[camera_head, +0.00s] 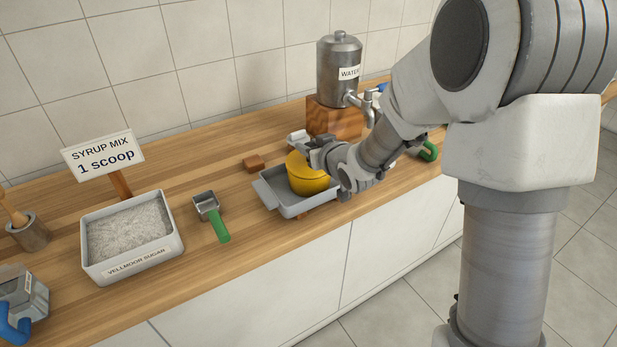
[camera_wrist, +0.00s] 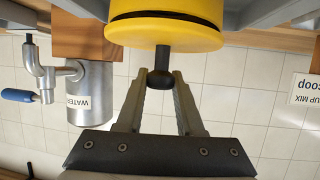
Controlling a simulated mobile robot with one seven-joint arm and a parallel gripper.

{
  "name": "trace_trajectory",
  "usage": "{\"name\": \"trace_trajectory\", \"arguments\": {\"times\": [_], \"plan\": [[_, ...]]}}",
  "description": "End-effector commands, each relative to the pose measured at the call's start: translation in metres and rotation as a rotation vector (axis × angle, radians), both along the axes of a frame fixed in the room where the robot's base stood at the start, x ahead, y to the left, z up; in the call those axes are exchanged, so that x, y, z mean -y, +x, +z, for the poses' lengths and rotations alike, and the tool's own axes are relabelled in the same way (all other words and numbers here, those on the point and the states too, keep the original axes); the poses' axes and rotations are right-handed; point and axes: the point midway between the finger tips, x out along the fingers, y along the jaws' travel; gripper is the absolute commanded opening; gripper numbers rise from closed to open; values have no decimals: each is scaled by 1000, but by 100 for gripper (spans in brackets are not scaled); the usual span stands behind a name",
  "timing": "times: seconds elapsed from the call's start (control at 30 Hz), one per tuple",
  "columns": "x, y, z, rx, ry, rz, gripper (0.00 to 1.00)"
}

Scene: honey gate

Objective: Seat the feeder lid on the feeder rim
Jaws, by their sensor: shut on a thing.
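The yellow feeder (camera_head: 308,184) stands in a grey tray on the counter; its body also shows at the top of the upside-down wrist view (camera_wrist: 168,4). The yellow feeder lid (camera_wrist: 165,36) is over the rim, with a dark line between lid and body. I cannot tell whether the lid touches the rim all round. My gripper (camera_wrist: 161,76) is shut on the lid's black knob (camera_wrist: 161,79). In the head view my gripper (camera_head: 316,152) is above the feeder and partly hides the lid.
The grey tray (camera_head: 266,192) surrounds the feeder. A water urn (camera_head: 338,72) on a wooden block (camera_head: 333,117) stands behind. A green-handled scoop (camera_head: 213,215), a sugar bin (camera_head: 130,239) and a small brown block (camera_head: 254,163) are to the left. The counter's front edge is close.

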Motion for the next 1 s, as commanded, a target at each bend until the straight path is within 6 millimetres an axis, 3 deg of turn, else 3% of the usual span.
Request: {"name": "trace_trajectory", "arguments": {"times": [1.0], "plan": [[0, 0, -9, -1, 0, 0, 0]]}}
